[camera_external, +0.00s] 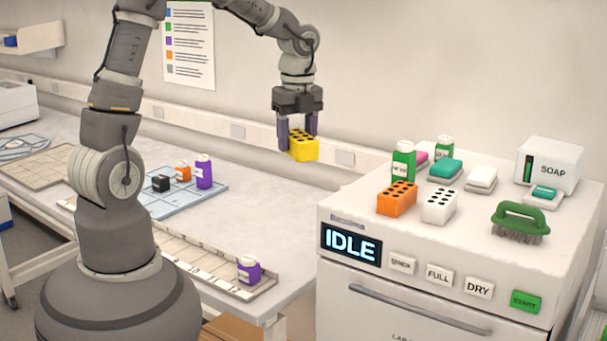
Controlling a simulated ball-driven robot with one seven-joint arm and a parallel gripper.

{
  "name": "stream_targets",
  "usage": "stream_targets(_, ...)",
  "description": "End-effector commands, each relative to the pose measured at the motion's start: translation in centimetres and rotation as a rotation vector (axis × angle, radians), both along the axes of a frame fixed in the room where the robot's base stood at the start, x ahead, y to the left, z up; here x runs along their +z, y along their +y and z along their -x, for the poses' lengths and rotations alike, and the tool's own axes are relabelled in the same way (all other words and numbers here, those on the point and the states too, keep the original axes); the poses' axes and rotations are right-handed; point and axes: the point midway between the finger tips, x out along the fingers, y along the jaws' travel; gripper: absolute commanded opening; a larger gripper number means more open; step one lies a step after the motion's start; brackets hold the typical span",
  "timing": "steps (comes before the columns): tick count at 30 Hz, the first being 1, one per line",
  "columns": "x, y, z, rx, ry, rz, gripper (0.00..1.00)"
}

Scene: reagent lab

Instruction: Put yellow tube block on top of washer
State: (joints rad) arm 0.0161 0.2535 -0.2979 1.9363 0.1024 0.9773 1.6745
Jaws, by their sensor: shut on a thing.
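The yellow tube block (304,146) has dark holes in its top. My gripper (298,134) is shut on it and holds it in the air, to the left of the washer and higher than its top. The washer (345,207) is a white box at the right with an IDLE display, several buttons and a front handle. An orange tube block (397,198) and a white tube block (439,205) stand side by side on the washer's top near its front left.
Also on the washer are green bottles (403,162), a teal sponge (445,169), a white bar (481,179), a soap dispenser (549,164) and a green brush (520,220). The bench (245,205) carries a blue mat (160,207) with small items and a purple bottle (249,269).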

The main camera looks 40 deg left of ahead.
Motion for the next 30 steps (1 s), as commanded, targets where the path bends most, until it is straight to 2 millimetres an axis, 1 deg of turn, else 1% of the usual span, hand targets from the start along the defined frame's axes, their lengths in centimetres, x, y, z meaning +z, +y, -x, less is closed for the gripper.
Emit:
stream_targets(1, 0.9, -0.9, 0.8, -0.165, 0.003, 0.002, 0.14)
stream_targets(3, 1.0, -2.2, 1.9, -0.412, 0.004, 0.006, 0.14)
stream_targets(6, 1.0, -3.6, 3.2, -0.7, 0.005, 0.011, 0.14)
stream_targets(10, 1.0, -4.7, 4.4, -0.963, 0.002, 0.014, 0.14)
stream_targets(15, 1.1, -5.7, 5.5, -1.186, 0.001, 0.018, 0.14)
stream_targets(18, -1.2, -5.6, 5.5, -1.181, 0.006, 0.019, 0.14)
stream_targets(20, -2.0, -5.6, 5.5, -1.18, 0.004, 0.019, 0.14)
stream_targets(21, -2.8, -5.6, 5.5, -1.179, 0.005, 0.02, 0.14)
stream_targets(25, -4.0, -5.9, 5.0, -1.178, 0.002, 0.019, 0.14)
stream_targets(28, -4.4, -6.6, 3.3, -1.176, 0.001, 0.02, 0.14)
stream_targets(29, -4.5, -6.9, 2.6, -1.176, 0.002, 0.019, 0.14)
stream_targets(30, -4.6, -7.4, 1.4, -1.175, 0.001, 0.02, 0.14)
